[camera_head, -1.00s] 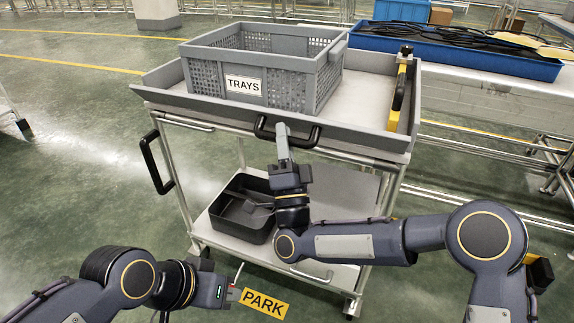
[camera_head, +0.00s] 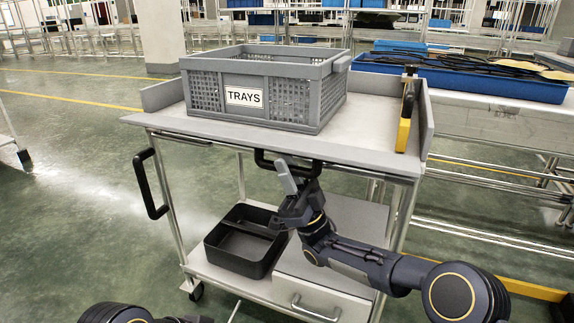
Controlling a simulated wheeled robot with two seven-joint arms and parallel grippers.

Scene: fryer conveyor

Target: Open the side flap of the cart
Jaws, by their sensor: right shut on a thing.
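The cart (camera_head: 225,130) stands in front of me, with a flat top and raised side walls. Its front-side flap (camera_head: 240,142) no longer stands up as a wall; it looks tipped outward, about level with the top. The flap's black handle (camera_head: 264,163) hangs below the front edge. My right gripper (camera_head: 287,172) is shut on this handle, its grey fingers reaching up to it from below. The fingers hide part of the handle. Only bits of my left arm show at the bottom edge; its gripper is out of view.
A grey crate (camera_head: 205,92) labelled TRAYS stands on the cart top. A yellow-and-black latch-like piece (camera_head: 404,132) is at the right wall. A black bin (camera_head: 222,262) and a drawer (camera_head: 300,297) are below. A black side handle (camera_head: 140,180) juts left. A bench with a blue tray (camera_head: 520,88) stands right.

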